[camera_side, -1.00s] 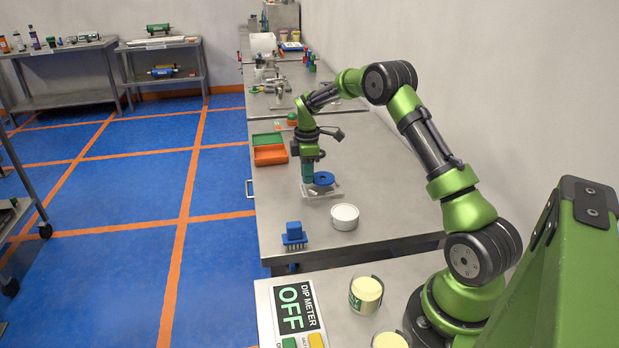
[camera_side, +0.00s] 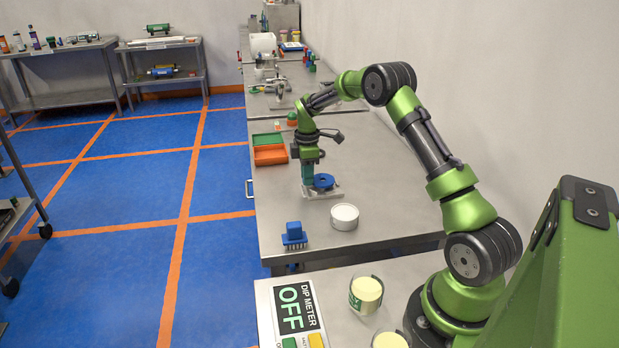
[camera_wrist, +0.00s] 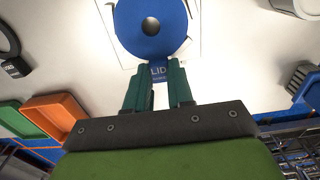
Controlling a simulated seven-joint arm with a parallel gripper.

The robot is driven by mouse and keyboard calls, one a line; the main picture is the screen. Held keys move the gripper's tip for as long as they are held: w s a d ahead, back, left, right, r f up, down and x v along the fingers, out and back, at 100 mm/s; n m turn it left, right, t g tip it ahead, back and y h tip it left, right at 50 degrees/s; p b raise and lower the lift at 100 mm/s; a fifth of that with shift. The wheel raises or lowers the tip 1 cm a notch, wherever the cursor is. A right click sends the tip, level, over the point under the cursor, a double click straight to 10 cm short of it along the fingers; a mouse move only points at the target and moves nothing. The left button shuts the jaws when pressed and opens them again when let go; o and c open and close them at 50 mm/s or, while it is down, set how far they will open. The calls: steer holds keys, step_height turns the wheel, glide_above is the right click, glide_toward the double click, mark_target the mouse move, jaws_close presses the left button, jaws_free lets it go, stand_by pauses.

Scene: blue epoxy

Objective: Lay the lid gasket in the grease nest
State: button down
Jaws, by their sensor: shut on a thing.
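The lid gasket (camera_side: 324,181) is a flat blue disc with a small hole at its centre. It lies flat at or just above a pale plate (camera_side: 332,192) on the bench, which looks like the grease nest. In the wrist view the gasket (camera_wrist: 130,30) shows a tab marked LID. My gripper (camera_wrist: 158,68) is shut on that tab with its teal fingers. In the side view my gripper (camera_side: 308,181) points down at the plate's left part. The gasket hides most of the nest, and I cannot tell whether it fully touches it.
A white round tub (camera_side: 344,217) stands in front of the plate. A blue brush-like block (camera_side: 294,236) is near the front left edge. An orange tray (camera_side: 270,155) and a green tray (camera_side: 267,139) lie behind on the left. The bench to the right is clear.

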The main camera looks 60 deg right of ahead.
steer(key=shift+f, duration=0.5)
steer(key=c, duration=0.9)
jaws_free()
steer(key=shift+r, duration=2.5)
step_height(320, 180, up, 17)
